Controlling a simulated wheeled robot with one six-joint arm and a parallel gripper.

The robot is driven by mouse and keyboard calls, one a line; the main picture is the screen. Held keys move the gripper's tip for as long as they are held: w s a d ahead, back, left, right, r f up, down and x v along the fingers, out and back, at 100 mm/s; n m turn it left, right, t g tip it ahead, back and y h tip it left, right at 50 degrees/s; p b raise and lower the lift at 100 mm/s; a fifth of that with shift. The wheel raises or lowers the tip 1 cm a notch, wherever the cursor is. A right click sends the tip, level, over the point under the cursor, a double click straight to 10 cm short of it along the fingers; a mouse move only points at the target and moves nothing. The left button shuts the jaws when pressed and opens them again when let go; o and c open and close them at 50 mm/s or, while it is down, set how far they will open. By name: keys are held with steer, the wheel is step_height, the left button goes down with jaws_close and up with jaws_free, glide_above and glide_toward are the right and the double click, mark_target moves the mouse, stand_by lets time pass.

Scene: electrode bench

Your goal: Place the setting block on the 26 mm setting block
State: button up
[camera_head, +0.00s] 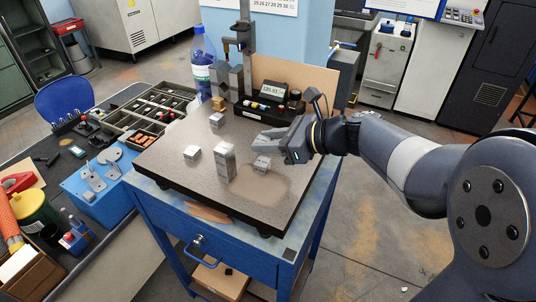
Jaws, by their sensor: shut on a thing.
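My gripper (264,140) reaches in from the right over the dark granite plate (180,172), its jaws shut on a grey setting block. The held block is too small and too merged with the jaws to make out clearly. A tall grey block or stack (225,163) stands upright on the plate, left of and nearer than my gripper. A small grey block (262,164) sits just below the jaws in the picture. Two more small blocks stand at the left (192,154) and farther back (217,121). I cannot read which block is 26 mm.
A gauge stand (246,50) and a digital readout (270,91) stand at the plate's back, with grey blocks (218,82) beside them. A water bottle (203,62) is behind the plate. A parts tray (150,112) lies left. The plate's front is clear.

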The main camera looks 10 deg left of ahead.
mark_target(268, 163)
steer(key=shift+f, duration=1.95)
steer(key=shift+f, duration=0.15)
steer(key=o, duration=1.1)
steer(key=shift+d+r, duration=0.1)
steer(key=shift+r, duration=0.15)
steer(key=b+v, duration=0.1)
steer(key=v, duration=1)
steer(key=shift+s+d, duration=0.15)
steer(key=shift+d, duration=0.25)
